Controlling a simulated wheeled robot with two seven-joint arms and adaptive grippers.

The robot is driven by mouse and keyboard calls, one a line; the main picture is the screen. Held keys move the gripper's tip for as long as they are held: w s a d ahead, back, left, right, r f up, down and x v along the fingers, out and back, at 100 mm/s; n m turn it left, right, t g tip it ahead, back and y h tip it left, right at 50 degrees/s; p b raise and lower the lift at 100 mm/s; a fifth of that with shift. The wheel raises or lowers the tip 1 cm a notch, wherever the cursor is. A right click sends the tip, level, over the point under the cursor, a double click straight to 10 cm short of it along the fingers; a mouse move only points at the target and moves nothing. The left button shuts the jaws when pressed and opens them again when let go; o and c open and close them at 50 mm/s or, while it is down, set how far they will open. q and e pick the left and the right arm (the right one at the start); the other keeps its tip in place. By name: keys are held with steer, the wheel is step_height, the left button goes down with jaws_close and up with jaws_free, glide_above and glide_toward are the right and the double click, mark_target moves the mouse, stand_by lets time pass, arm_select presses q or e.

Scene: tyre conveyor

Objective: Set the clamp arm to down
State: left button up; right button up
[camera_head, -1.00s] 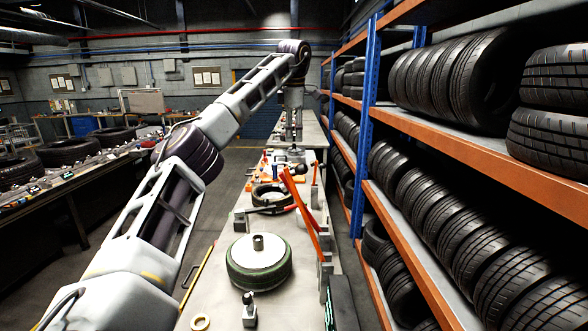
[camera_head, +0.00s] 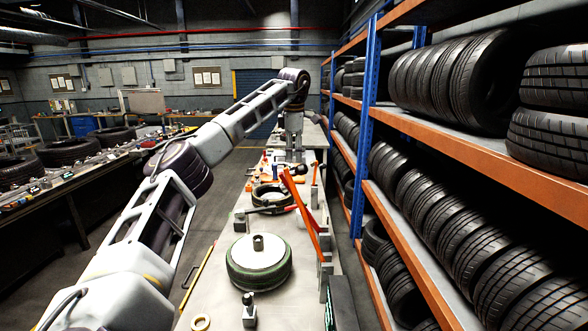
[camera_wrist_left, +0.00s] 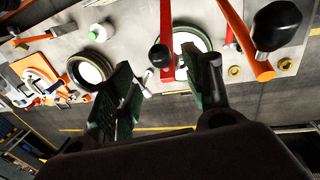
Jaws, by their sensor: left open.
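The clamp arm (camera_head: 302,212) is an orange-red bar on the bench, tilted steeply upward in the head view. In the left wrist view an orange bar (camera_wrist_left: 243,45) with a large black knob (camera_wrist_left: 277,25) shows at the upper right, likely this arm. My left gripper (camera_head: 293,155) hangs over the far bench in the head view, small and hard to make out. In the left wrist view my left gripper (camera_wrist_left: 168,66) has its two green-lined fingers apart with nothing held. A red lever (camera_wrist_left: 166,45) with a black knob lies in view between them. My right gripper is not in view.
A tyre with a pale disc (camera_head: 259,262) lies on the near bench (camera_head: 215,285), with a smaller tyre (camera_head: 270,194) behind it. A black-knobbed post (camera_head: 248,308) stands in front. Orange shelves (camera_head: 445,135) full of tyres line the right side. An aisle runs left of the bench.

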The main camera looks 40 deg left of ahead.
arm_select(q)
steer(key=shift+w+a+f+p, duration=0.1)
steer(key=shift+w+f+p, duration=0.05)
steer(key=shift+f, duration=0.95)
steer(key=shift+w+a+f+p, duration=0.1)
steer(key=shift+a+f+p, duration=0.05)
steer(key=shift+f, duration=0.9)
steer(key=shift+w+a+f+p, duration=0.1)
steer(key=shift+w+f+p, duration=0.05)
steer(key=shift+f, duration=0.95)
jaws_close()
